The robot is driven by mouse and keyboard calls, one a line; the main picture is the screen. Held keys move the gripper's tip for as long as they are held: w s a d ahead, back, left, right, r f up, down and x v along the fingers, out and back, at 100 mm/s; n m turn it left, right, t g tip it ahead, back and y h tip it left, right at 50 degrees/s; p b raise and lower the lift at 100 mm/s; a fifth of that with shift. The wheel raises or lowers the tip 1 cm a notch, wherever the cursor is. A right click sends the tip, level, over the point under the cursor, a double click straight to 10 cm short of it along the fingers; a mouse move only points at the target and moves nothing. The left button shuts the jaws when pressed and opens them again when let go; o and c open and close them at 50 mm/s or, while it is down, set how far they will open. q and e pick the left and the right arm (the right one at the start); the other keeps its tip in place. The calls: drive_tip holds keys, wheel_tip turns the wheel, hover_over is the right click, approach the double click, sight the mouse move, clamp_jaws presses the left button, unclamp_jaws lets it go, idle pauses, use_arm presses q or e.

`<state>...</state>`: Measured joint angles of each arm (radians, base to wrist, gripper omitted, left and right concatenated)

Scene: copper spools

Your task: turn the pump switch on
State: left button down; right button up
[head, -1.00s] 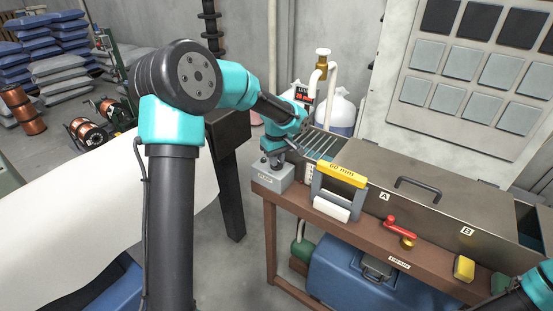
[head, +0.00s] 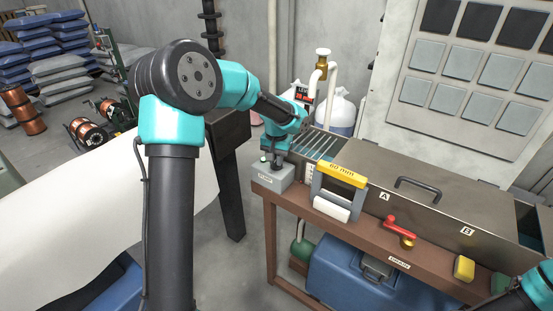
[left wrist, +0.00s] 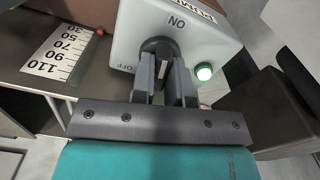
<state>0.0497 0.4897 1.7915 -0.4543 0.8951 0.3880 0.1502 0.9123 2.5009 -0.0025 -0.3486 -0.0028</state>
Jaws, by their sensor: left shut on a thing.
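The pump switch is a grey box (head: 273,177) on the near left corner of the bench in the head view. In the left wrist view its light top (left wrist: 143,25) carries ON and OFF labels, a dark knob (left wrist: 162,50) and a brightly lit green lamp (left wrist: 204,72). My left gripper (head: 277,164) points down onto the box. In the left wrist view my left gripper (left wrist: 165,82) has its fingers on both sides of the knob, shut on it. The fingers partly hide the knob. A teal part of my right arm shows at the bottom right corner of the head view; its gripper is not visible.
A yellow-topped gauge frame (head: 341,175) stands close right of the box. Farther right are a lidded tank (head: 400,190), a red-handled drain valve (head: 399,225) and a yellow block (head: 464,268). A scale plate (left wrist: 60,55) lies beside the switch.

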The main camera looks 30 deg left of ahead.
use_arm(q)
drive_tip(key=shift+m, duration=1.2)
drive_tip(key=c, duration=1.1)
unclamp_jaws()
drive_tip(key=shift+r, duration=0.1)
wheel_tip(320, 180, up, 17)
drive_tip(key=shift+r, duration=0.15)
